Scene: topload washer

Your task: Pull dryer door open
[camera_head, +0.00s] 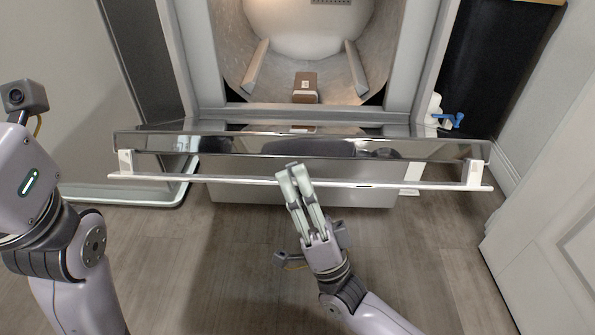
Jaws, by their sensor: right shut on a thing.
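The dryer door (400,148) is folded down and open, seen nearly edge-on across the middle of the head view. Its long white handle bar (400,185) runs along its near edge. My right gripper (295,175) is at the middle of this bar, with its fingers shut on it. Behind the door the dryer's drum (310,70) is lit and open to view. My left arm shows at the left edge of the view; its gripper fingers are out of frame.
A small brown box (305,88) lies in the drum opening. A white bottle with a blue trigger (446,121) stands right of the dryer. A white panelled door (550,210) stands at the right. Wooden floor (220,270) is clear in front.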

